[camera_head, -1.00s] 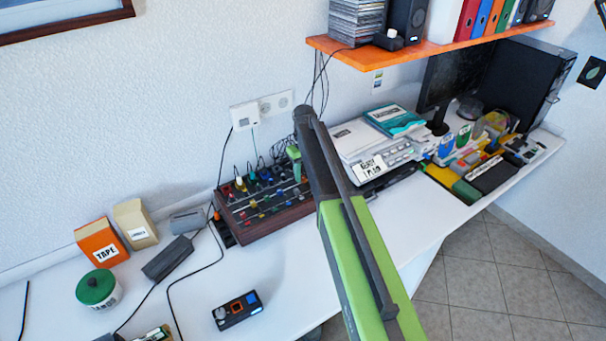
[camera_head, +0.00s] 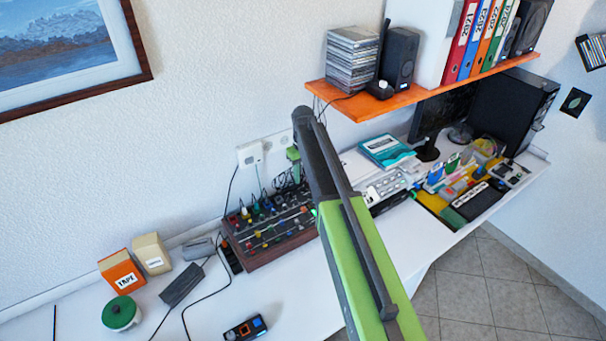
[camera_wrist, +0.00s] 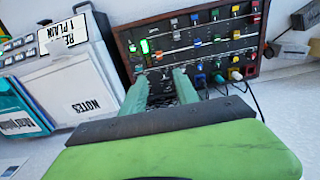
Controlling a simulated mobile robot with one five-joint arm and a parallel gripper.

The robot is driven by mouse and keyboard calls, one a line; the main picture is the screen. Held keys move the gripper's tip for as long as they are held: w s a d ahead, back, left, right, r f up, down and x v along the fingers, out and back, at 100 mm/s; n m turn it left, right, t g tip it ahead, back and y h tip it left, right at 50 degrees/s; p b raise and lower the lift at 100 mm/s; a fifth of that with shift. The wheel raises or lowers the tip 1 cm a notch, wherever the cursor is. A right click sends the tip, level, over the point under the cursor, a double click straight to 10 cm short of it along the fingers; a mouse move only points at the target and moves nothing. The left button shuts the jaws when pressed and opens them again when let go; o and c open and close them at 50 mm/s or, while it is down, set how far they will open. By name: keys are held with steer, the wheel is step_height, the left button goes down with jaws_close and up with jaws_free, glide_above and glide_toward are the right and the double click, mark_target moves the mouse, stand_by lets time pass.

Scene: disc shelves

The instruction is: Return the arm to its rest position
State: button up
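My arm (camera_head: 365,250) reaches forward over the white desk, with its green and dark grey links rising up the middle of the head view. My gripper shows only as a small green part beside the dark link in the head view; the arm hides most of it. In the wrist view my gripper (camera_wrist: 164,80) has its two green fingers apart with nothing between them. The fingers point toward the brown-sided mixer panel (camera_wrist: 205,45) with coloured knobs. It also shows left of my arm in the head view (camera_head: 268,232).
An orange shelf (camera_head: 425,92) with discs, speakers and binders hangs on the wall behind. An orange tape box (camera_head: 122,271), a green-lidded pot (camera_head: 121,313) and cables lie at the left. A monitor and a computer tower (camera_head: 512,105) stand at the right.

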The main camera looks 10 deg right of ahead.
steer(key=s+f+m+b, duration=0.2)
steer(key=s+m, duration=0.2)
steer(key=s, duration=2.2)
steer(key=shift+s+d+f+b, duration=0.2)
steer(key=shift+d+f+b, duration=0.15)
steer(key=shift+d+f, duration=0.1)
